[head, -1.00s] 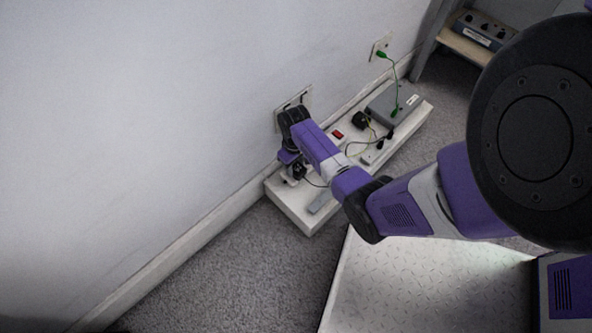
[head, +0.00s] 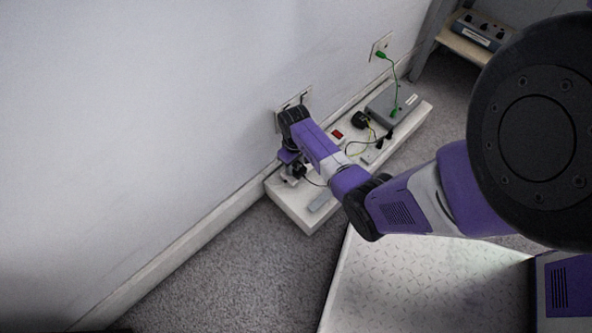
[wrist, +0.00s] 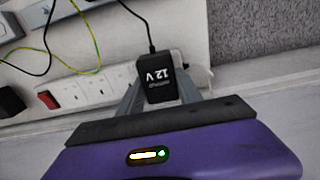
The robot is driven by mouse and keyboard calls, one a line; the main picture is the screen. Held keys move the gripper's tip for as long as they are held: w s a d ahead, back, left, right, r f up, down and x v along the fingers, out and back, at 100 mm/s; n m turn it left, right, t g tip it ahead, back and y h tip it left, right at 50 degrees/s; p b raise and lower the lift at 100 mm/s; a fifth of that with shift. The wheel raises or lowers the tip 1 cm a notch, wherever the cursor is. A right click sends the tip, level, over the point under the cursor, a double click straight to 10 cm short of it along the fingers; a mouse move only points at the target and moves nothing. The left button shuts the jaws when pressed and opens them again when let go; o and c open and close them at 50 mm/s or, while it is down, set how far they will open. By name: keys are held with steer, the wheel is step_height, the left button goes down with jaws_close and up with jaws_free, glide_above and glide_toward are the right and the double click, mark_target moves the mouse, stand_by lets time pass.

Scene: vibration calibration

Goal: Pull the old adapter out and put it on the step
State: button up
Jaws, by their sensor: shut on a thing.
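In the head view my gripper (head: 292,172) is low over the near end of the white step (head: 286,208), close to the wall. My arm hides much of the strip there.
A red switch (wrist: 48,99) is on the strip. A grey box (head: 391,103) with a green cable (head: 394,76) to a wall plate stands on the step's far end. A grey flat piece (head: 322,201) lies near the front edge. Carpet (head: 225,265) lies clear below.

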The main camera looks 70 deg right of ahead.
mark_target(295, 164)
steer(key=shift+r, duration=0.1)
steer(key=shift+r+p, duration=1.7)
steer(key=shift+p, duration=0.4)
steer(key=s+d+b, duration=0.4)
steer(key=d, duration=0.5)
steer(key=s+d+f+b, duration=0.1)
steer(key=s+d+b, duration=0.4)
steer(key=d, duration=0.4)
steer(key=s+d+f+b, duration=0.1)
steer(key=s+d+b, duration=0.3)
steer(key=d, duration=0.4)
steer(key=shift+s+d+f+b, duration=0.25)
steer(key=shift+s+d+b, duration=0.05)
steer(key=shift+d, duration=0.1)
steer(key=shift+f+b, duration=0.3)
steer(key=shift+f, duration=1.9)
steer(key=shift+f, duration=0.4)
steer(key=o, duration=1.4)
